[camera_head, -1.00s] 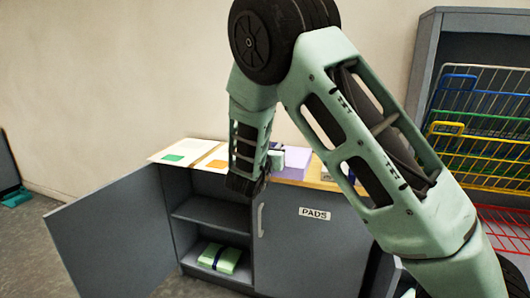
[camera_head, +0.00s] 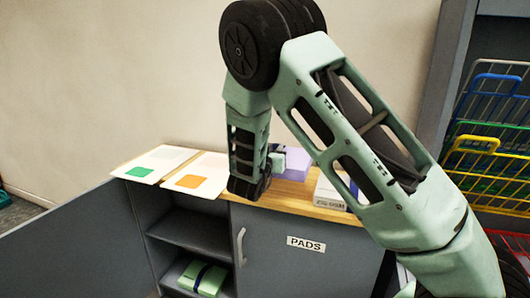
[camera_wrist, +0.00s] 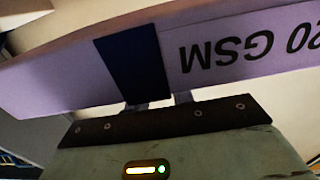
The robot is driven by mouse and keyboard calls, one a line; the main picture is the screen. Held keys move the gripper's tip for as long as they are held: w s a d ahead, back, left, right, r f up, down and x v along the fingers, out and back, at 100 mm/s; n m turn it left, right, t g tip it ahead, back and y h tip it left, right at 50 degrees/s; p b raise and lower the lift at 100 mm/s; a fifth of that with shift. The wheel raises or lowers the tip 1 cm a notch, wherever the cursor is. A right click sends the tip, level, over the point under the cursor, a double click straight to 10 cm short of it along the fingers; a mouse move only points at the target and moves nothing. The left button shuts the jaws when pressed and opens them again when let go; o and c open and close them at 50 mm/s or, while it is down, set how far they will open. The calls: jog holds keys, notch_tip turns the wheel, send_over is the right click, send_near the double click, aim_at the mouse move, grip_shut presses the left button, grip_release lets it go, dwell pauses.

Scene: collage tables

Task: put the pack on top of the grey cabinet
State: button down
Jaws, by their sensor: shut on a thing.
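My gripper (camera_wrist: 158,106) is shut on a lilac pack (camera_wrist: 225,60) with a dark band and upside-down "20 GSM" lettering in the wrist view. In the head view the lilac pack (camera_head: 296,162) shows partly behind my arm, over the wooden top of the grey cabinet (camera_head: 290,270); the fingertips are hidden there. I cannot tell whether the pack touches the top. The cabinet's right door carries a "PADS" label and is shut; its left door is open.
On the cabinet top lie a sheet with a green square (camera_head: 150,162), a sheet with an orange square (camera_head: 198,172) and a white pack (camera_head: 330,193). A green pack (camera_head: 204,278) is inside. Coloured wire baskets (camera_head: 492,145) stand at the right.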

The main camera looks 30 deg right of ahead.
jog(key=shift+f, duration=3.35)
jog(key=shift+f+b, duration=0.2)
jog(key=shift+b, duration=0.2)
jog(key=c, duration=1.2)
grip_release()
